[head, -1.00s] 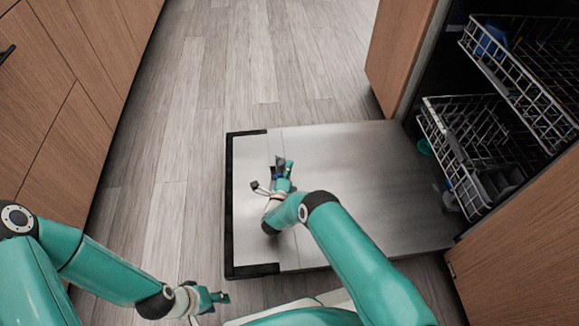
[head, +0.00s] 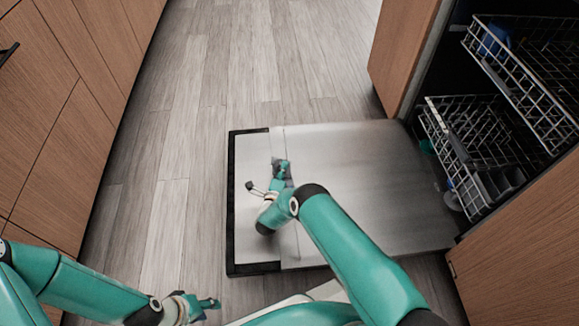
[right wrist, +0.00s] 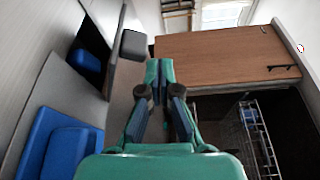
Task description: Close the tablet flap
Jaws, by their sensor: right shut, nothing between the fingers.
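The dishwasher door (head: 370,170) lies folded down flat. In the right wrist view its grey inner face runs up the left side, with a blue recessed compartment (right wrist: 83,65) and a larger blue part (right wrist: 60,140). A thin dark panel with a grey block (right wrist: 133,44) stands out beside the blue compartment; it looks like the raised tablet flap. My right gripper (head: 281,168) is low over the door and hides the dispenser in the head view. Its fingertips (right wrist: 160,70) are together and empty, to the right of the flap. My left gripper (head: 208,303) is off the door's near left corner; its jaws are unclear.
Pulled-out dish racks, upper (head: 525,85) and lower (head: 475,150), stand at the right by the dishwasher opening. Wooden cabinets (head: 60,110) line the left. The wooden floor (head: 180,150) between them and the door is clear.

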